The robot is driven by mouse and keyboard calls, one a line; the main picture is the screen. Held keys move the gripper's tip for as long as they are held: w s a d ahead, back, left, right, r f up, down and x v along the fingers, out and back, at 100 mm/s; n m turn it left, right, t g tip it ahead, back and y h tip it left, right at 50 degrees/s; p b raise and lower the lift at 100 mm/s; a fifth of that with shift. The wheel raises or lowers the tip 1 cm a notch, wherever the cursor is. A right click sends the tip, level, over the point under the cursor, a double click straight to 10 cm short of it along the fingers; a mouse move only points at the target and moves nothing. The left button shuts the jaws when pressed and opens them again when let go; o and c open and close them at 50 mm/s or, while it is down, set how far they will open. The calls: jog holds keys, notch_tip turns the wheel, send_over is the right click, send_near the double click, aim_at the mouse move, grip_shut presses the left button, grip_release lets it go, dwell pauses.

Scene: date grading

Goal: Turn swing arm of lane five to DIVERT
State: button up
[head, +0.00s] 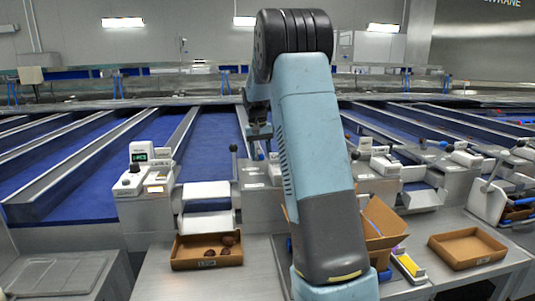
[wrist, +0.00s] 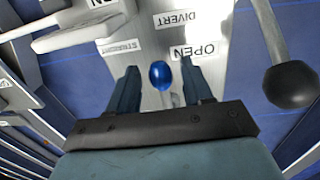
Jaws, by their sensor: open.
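In the wrist view a glossy blue knob (wrist: 160,74) stands over a pale metal plate (wrist: 150,42). The plate carries the labels DIVERT (wrist: 173,19), STRAIGHT (wrist: 120,46) and OPEN (wrist: 193,51), all upside down in this picture. My gripper (wrist: 158,70) is open, with one finger on each side of the knob and a gap on both sides. The knob's depth between the fingers is hard to tell. No lane number is readable. In the head view my arm hides most of this station, and the knob does not show.
A lever with a black ball (wrist: 290,86) stands close right of my gripper in the wrist view. In the head view, blue lanes (head: 208,140) run away behind grey lane-end machines. A cardboard tray (head: 183,263) with several dates and another tray (head: 468,262) stand in front.

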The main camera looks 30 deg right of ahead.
notch_tip(320, 180, up, 14)
jog(key=a, duration=0.1)
jog(key=shift+w+f, duration=0.15)
jog(key=shift+w, duration=0.1)
dwell(0.6)
